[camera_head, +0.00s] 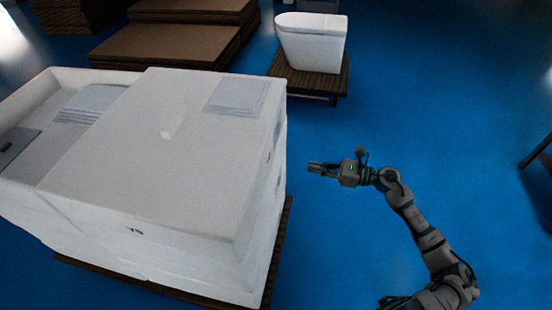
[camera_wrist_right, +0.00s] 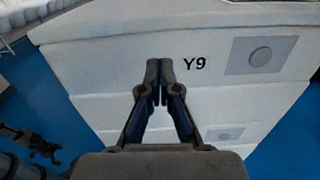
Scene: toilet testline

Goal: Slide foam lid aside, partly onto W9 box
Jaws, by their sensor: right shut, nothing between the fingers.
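The white foam lid (camera_head: 150,165) lies flat over the right part of a white foam box stack. To its left the open box (camera_head: 50,165) shows a recess with grey panels. I cannot make out which box is W9; a side face in the right wrist view reads Y9 (camera_wrist_right: 194,65). My right gripper (camera_head: 312,168) is shut and empty, to the right of the stack and apart from it in the head view. In the right wrist view its fingertips (camera_wrist_right: 160,65) point at the box side. A dark jointed part at that view's left edge looks like my left gripper (camera_wrist_right: 40,148); its jaws are unclear.
The stack stands on a dark pallet (camera_head: 275,250). A white toilet (camera_head: 312,45) stands on another pallet (camera_head: 320,82) behind it. Brown cardboard stacks (camera_head: 170,45) are at the back left. Blue floor (camera_head: 430,110) is clear to the right.

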